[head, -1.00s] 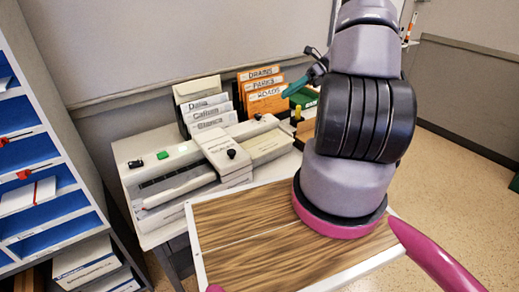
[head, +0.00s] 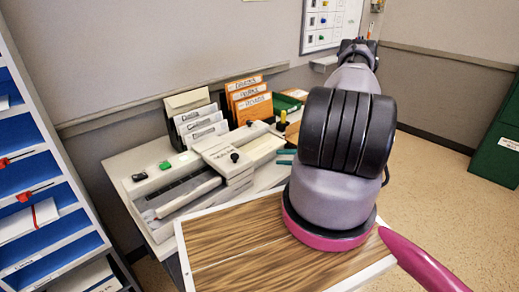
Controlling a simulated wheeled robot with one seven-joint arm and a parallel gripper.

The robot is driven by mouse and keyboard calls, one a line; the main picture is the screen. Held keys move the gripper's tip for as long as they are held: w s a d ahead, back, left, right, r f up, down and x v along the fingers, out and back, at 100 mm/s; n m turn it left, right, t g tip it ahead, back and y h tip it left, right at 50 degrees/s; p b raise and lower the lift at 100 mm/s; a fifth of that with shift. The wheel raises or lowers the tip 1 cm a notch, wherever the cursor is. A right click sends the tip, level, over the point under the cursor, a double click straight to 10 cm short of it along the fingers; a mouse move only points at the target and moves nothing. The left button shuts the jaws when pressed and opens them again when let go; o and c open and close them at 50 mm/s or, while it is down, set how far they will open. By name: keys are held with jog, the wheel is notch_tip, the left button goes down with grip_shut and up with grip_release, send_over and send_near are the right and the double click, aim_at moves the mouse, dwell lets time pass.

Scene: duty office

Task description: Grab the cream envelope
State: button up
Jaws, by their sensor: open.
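A flat cream piece (head: 264,148), which looks like the cream envelope, lies at the right end of the grey-white desk machine (head: 225,158). I cannot tell for sure, as another cream piece (head: 187,101) stands upright behind the white name cards. My gripper (head: 284,157) shows only as two teal fingertips, apart from each other, past the left side of my arm. They are just right of the flat cream piece in the picture. The rest of the gripper is hidden behind my arm. Nothing shows between the fingertips.
White name cards (head: 202,126) and orange folders (head: 250,99) stand at the back of the desk. A wood-topped board (head: 235,232) is in front. A blue shelf unit (head: 35,180) is at left, a green cabinet (head: 497,145) at right. Open floor lies between desk and cabinet.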

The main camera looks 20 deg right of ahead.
aim_at(264, 156)
jog(key=x, duration=0.6)
jog(key=shift+w+a+r, duration=0.15)
jog(key=shift+w+a, duration=0.1)
jog(key=shift+w, duration=0.05)
grip_shut()
